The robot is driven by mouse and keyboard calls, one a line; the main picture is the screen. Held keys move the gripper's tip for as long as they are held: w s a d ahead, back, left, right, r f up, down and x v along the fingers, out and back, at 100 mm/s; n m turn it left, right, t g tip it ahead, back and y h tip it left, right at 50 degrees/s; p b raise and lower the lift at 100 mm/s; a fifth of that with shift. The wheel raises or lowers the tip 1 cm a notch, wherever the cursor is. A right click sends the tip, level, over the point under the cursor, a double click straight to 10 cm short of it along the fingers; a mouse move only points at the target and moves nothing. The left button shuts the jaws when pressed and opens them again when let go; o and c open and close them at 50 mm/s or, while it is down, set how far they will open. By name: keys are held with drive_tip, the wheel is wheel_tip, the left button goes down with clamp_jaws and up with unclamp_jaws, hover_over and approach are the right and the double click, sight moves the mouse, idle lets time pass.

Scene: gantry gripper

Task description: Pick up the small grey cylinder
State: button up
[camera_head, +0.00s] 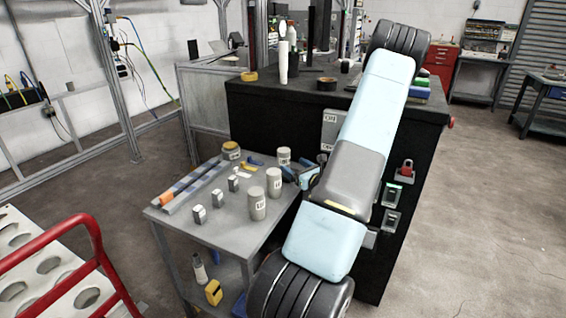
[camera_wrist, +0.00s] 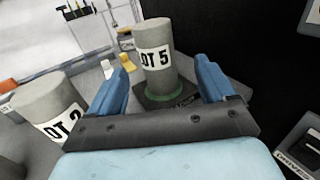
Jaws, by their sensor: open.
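A grey cylinder with a white label reading "OT 5" (camera_wrist: 153,72) stands upright ahead of my gripper (camera_wrist: 162,64) in the wrist view. It rises from a dark square base with a green ring at its foot. My two blue fingers are open and spread to either side of it in the picture; whether they reach around it I cannot tell.
Another labelled cylinder (camera_wrist: 47,104) stands close on the left in the wrist view. On the table (camera_head: 225,232) are two taller cylinders (camera_head: 257,206) (camera_head: 274,184), a round tin (camera_head: 231,151) and small blocks (camera_head: 199,215). A black cabinet (camera_head: 285,115) rises directly behind and right.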

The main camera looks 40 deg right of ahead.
sight(281, 155)
drive_tip(key=shift+w+d+f, duration=0.1)
drive_tip(key=shift+w+d, duration=0.05)
drive_tip(key=shift+w, duration=2.05)
drive_tip(key=shift+w+d+f, duration=0.1)
drive_tip(key=shift+w, duration=2.05)
clamp_jaws()
drive_tip(key=shift+r, duration=0.1)
drive_tip(key=shift+r, duration=0.65)
drive_tip(key=s+d+r, duration=0.2)
drive_tip(key=s+r, duration=0.9)
drive_tip(key=s, duration=0.3)
drive_tip(key=shift+r, duration=0.3)
drive_tip(key=shift+d, duration=0.15)
